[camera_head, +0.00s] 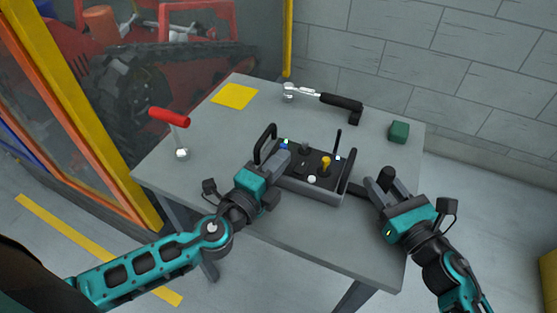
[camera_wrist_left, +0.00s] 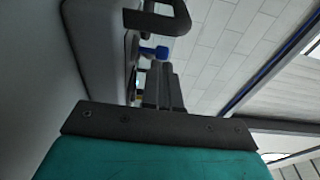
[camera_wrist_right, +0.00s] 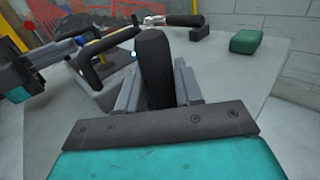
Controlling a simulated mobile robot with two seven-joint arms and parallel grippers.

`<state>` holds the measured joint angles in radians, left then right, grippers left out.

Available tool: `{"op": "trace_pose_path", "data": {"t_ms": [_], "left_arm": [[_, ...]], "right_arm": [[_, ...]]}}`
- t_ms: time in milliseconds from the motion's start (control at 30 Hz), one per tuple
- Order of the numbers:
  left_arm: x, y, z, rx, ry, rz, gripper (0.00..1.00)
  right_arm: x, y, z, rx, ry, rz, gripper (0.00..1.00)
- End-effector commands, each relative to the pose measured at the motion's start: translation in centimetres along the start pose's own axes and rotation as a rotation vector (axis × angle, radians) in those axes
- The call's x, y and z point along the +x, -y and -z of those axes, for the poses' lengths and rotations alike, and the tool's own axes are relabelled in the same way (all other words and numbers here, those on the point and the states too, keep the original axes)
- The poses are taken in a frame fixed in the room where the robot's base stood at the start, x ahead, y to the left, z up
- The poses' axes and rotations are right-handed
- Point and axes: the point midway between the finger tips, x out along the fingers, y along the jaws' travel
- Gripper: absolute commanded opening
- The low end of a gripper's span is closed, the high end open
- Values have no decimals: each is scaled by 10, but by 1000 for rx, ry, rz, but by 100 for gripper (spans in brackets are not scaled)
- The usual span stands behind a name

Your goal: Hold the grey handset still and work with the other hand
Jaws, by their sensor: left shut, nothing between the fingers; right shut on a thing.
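The grey handset (camera_head: 316,187) lies on the table, with a black top panel, a black loop handle at each end, an orange-yellow lever (camera_head: 326,165), a black antenna-like rod and a blue knob (camera_head: 284,145). My left fingers hide part of the panel.
A ratchet-like tool with a black grip (camera_head: 340,101) lies at the table's back, beside a green block (camera_head: 398,131). A yellow sheet (camera_head: 235,96) lies at the back left. A red-handled lever (camera_head: 170,118) stands at the left. The grey table (camera_head: 213,141) is otherwise clear.

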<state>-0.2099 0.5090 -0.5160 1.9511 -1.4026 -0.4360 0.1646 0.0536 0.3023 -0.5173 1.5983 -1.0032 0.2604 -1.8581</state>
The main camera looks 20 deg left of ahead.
Motion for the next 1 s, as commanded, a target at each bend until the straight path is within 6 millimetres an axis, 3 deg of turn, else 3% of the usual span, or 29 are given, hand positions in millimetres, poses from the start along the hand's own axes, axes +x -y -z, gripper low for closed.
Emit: {"op": "trace_pose_path", "data": {"t_ms": [367, 600, 1000], "left_arm": [[2, 1, -1, -1, 1, 0, 0], [18, 13, -3, -4, 2, 2, 0], [16, 12, -3, 0, 0, -1, 0]], "right_arm": [[0, 0, 0, 0, 0, 1, 0], [0, 0, 0, 0, 0, 1, 0], [0, 0, 0, 0, 0, 1, 0]]}}
